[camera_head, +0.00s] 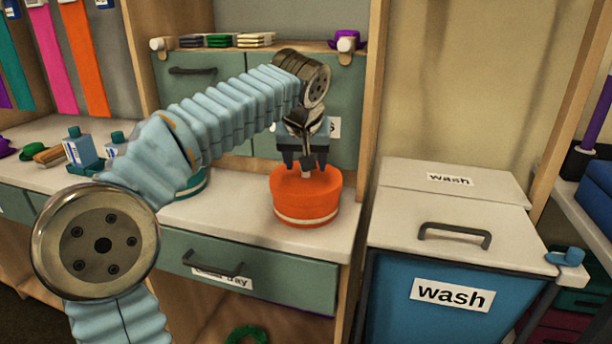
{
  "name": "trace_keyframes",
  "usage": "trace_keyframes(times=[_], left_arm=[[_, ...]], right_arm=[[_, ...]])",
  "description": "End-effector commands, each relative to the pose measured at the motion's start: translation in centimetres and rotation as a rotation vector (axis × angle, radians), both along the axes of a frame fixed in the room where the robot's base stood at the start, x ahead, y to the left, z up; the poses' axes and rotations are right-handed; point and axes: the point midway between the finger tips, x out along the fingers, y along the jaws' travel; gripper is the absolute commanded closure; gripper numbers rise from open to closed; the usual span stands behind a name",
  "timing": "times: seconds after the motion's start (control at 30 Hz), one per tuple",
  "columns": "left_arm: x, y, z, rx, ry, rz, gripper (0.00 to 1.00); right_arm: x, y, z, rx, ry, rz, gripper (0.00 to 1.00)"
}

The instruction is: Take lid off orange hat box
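The orange hat box (306,205) stands upright on the pale counter, round, with a cream band near its base. Its lid (328,180) sits on top, with a small pale knob (306,175) at the middle. My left arm reaches across from the left, and my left gripper (307,163) points down directly over the lid at the knob. Its dark fingers partly hide the knob, so I cannot tell whether they are closed on it. My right gripper is not in view.
A teal round box (190,186) stands left of the orange one, partly behind my arm. Blue bottles (78,147) stand further left. A closed drawer (250,270) is below the counter. A wash bin (450,255) with a handled lid stands to the right.

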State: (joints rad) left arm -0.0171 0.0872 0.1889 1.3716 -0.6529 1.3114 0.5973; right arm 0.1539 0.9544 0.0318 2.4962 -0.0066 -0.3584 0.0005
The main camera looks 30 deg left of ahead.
Motion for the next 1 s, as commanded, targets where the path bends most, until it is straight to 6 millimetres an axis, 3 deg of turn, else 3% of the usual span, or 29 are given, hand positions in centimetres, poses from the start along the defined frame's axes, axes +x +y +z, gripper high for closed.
trace_keyframes(times=[0.23, 0.63, 1.0], left_arm=[[0.15, 0.06, -0.29, 0.0, 0.0, 0.0, 0.41], [0.14, 0.05, -0.25, 0.0, 0.0, 0.0, 0.99], [0.22, 0.05, 0.58, 0.0, -0.002, 0.0, 0.99]], right_arm=[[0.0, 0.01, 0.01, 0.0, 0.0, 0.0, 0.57], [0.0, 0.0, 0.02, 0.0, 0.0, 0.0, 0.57], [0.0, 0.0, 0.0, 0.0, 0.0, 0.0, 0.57]])
